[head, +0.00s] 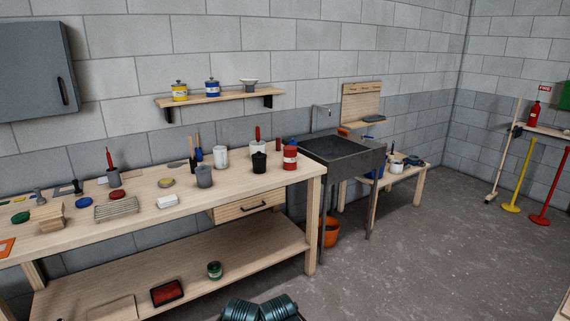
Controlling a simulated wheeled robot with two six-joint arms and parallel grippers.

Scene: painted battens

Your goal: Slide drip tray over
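No thing in view is clearly marked as the drip tray. A shallow black tray with a red inside (167,293) lies on the lower shelf of the workbench. A flat pale wooden tray or board (110,308) lies on the shelf to its left, partly cut by the picture's bottom edge. A wire rack (116,208) sits on the bench top.
The workbench top (130,235) carries several cans, pots and brushes. A green tin (214,270) stands on the lower shelf. A dark sink (345,152) is right of the bench, with an orange bucket (329,232) beneath.

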